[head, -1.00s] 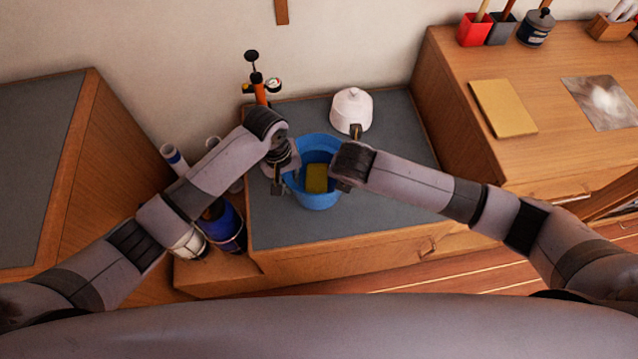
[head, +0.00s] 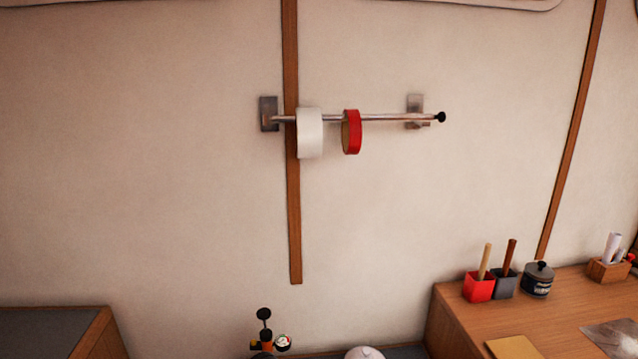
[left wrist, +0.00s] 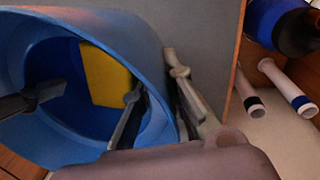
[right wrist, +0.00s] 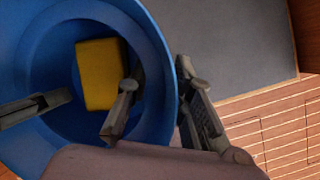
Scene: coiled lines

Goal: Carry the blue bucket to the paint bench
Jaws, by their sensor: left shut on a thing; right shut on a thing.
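The blue bucket (left wrist: 150,40) shows in the left wrist view with a yellow block (left wrist: 105,76) inside it. In the right wrist view the same bucket (right wrist: 150,35) and yellow block (right wrist: 98,74) appear. My left gripper (left wrist: 157,85) is shut on the bucket's rim, one finger inside and one outside. My right gripper (right wrist: 156,80) is shut on the rim in the same way. Neither gripper nor the bucket shows in the head view. A wooden bench (head: 455,318) with brush pots and a dark tin stands at the right of the head view.
A red pot (head: 479,288), a grey pot (head: 505,284) and the dark tin (head: 538,280) stand on the bench. A wall rail (head: 385,117) carries white (head: 310,133) and red (head: 352,132) tape rolls. White tubes (left wrist: 290,92) lie beyond the grey surface (left wrist: 205,40).

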